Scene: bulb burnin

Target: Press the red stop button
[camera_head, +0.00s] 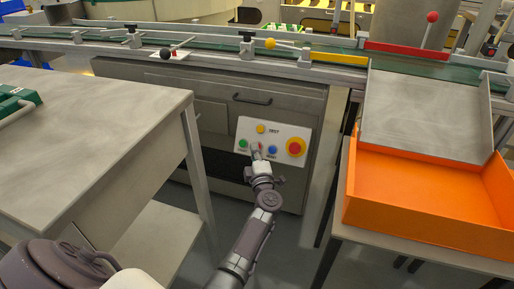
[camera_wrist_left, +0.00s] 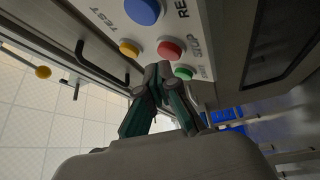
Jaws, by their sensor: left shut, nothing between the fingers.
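A white control panel (camera_head: 279,129) is on the front of the grey cabinet. In the left wrist view, the small red stop button (camera_wrist_left: 171,48) sits between the green button (camera_wrist_left: 184,72) and the blue button (camera_wrist_left: 141,10); a yellow button (camera_wrist_left: 129,47) is beside it. My left gripper (camera_head: 257,152) is shut and empty at the panel, in front of the red button, which it mostly hides in the head view. In the left wrist view its fingertips (camera_wrist_left: 159,72) are close to the red button's edge; I cannot tell whether they touch it. My right gripper is not in view.
A large red button on a yellow base (camera_head: 295,147) is at the panel's right end. A grey table (camera_head: 90,130) stands at the left. An orange tray (camera_head: 420,205) stands at the right. A conveyor (camera_head: 200,45) runs above the cabinet.

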